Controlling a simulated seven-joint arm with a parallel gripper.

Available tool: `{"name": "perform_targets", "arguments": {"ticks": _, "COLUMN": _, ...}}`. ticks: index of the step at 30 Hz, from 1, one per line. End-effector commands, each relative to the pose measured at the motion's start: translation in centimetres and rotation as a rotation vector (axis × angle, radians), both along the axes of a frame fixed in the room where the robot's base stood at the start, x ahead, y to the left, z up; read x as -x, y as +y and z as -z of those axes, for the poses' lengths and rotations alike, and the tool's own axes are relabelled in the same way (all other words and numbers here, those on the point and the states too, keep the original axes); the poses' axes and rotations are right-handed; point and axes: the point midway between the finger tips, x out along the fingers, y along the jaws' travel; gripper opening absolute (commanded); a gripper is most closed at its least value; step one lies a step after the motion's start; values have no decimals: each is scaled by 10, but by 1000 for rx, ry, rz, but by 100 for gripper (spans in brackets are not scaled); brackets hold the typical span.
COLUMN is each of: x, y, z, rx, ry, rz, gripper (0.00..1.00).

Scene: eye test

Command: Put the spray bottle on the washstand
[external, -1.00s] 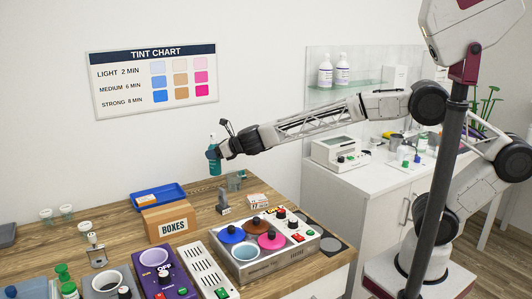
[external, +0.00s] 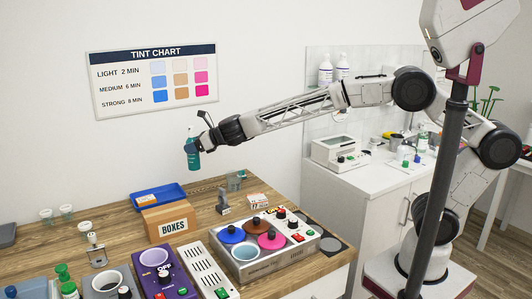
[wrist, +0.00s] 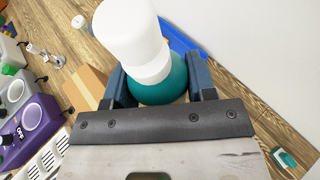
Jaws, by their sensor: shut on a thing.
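The spray bottle is teal with a white top. In the external view the spray bottle (external: 194,158) hangs upright in the air above the back of the wooden table, in front of the white wall. My gripper (external: 192,146) is shut on it. In the wrist view the bottle (wrist: 160,88) sits between the two dark fingers of my gripper (wrist: 158,88), its white top toward the camera. The white cabinet with a counter (external: 345,190), which looks like the washstand, stands at the right, apart from the bottle; my arm passes over it.
Below the bottle, a blue tray (external: 158,197) and a box marked BOXES (external: 167,222) stand on the wooden table (external: 205,208). A pale device (external: 338,152) and small bottles (external: 405,158) occupy the white counter. A glass shelf behind it holds white bottles (external: 326,73).

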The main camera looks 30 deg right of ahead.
Motion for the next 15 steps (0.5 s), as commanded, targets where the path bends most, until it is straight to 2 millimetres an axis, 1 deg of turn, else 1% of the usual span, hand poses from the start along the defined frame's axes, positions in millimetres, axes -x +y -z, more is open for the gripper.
{"name": "perform_targets", "arguments": {"ticks": 1, "x": 0, "y": 7, "z": -3, "rx": 0, "ry": 0, "rz": -15, "gripper": 22}}
{"name": "perform_targets", "arguments": {"ticks": 15, "x": 3, "y": 67, "z": -23, "rx": 0, "ry": -3, "rz": -150, "gripper": 22}}
